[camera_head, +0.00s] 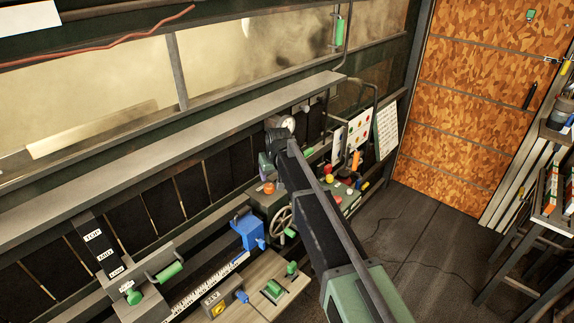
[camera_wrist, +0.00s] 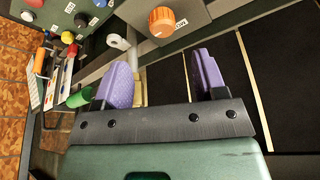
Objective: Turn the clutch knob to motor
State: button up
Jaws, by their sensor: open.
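An orange round knob (camera_wrist: 162,22) sits on a grey-green box at the top of the wrist view. Small white labels lie beside it, too small to read surely, so I cannot tell whether it is the clutch knob or how it is set. In the head view an orange knob (camera_head: 268,188) shows just beside my gripper (camera_head: 265,165). In the wrist view my gripper (camera_wrist: 163,72) has its two purple fingers wide apart with nothing between them. The knob lies beyond the fingertips, apart from them. My arm hides part of the bench in the head view.
A control box with red, yellow and other buttons (camera_head: 341,193) stands right of my arm. A spoked handwheel (camera_head: 280,221), a blue lever block (camera_head: 247,232) and green handles (camera_head: 273,289) lie nearer. A long grey ledge (camera_head: 170,150) runs behind. Open floor (camera_head: 400,235) lies right.

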aim_at(269, 185)
jog(key=b+x, duration=0.6)
jog(key=x, duration=0.1)
jog(key=b+x, duration=0.4)
jog(key=shift+w+a+r, duration=0.2)
jog(key=shift+w+a, duration=0.1)
jog(key=shift+w, duration=0.1)
jog(key=shift+r, duration=0.2)
jog(key=shift+t, duration=0.3)
jog(key=c, duration=0.9)
